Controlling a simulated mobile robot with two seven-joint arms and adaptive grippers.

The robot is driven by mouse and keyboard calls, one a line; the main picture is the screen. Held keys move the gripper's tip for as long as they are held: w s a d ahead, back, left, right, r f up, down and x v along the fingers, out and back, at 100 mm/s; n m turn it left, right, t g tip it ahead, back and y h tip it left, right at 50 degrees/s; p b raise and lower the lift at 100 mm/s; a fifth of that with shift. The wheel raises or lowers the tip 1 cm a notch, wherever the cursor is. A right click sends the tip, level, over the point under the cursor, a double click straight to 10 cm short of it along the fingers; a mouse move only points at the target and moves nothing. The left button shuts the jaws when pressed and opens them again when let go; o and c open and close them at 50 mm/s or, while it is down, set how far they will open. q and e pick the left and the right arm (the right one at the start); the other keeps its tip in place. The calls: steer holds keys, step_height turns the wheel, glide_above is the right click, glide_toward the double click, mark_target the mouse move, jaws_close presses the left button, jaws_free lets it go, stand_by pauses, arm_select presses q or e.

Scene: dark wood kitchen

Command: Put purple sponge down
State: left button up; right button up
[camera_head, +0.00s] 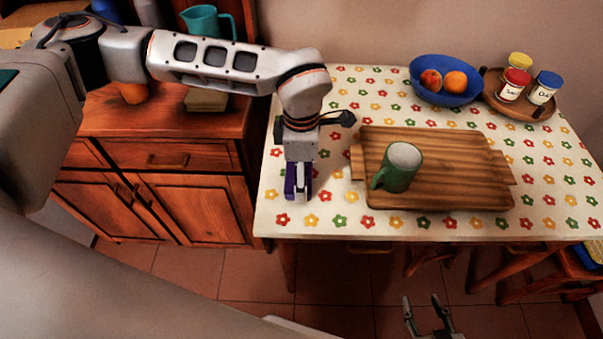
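The purple sponge (290,187) is at my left gripper (300,189), over the left part of the flower-patterned table (330,214). The gripper points down and looks shut on the sponge, with purple showing on both sides of the grey fingers. The gripper hides much of the sponge. I cannot tell whether the sponge touches the tablecloth. My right gripper (427,318) is low in front of the table, open and empty.
A wooden board (455,170) with a green mug (397,168) lies right of the sponge. A blue fruit bowl (446,96) and a round tray (530,109) with jars stand behind. A cabinet (150,190) adjoins the left. The cloth's front left is clear.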

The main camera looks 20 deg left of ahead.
arm_select(q)
steer(key=shift+f, duration=0.15)
steer(key=o, duration=1.1)
steer(key=shift+o, duration=0.2)
step_height(320, 180, up, 12)
steer(key=p, duration=0.1)
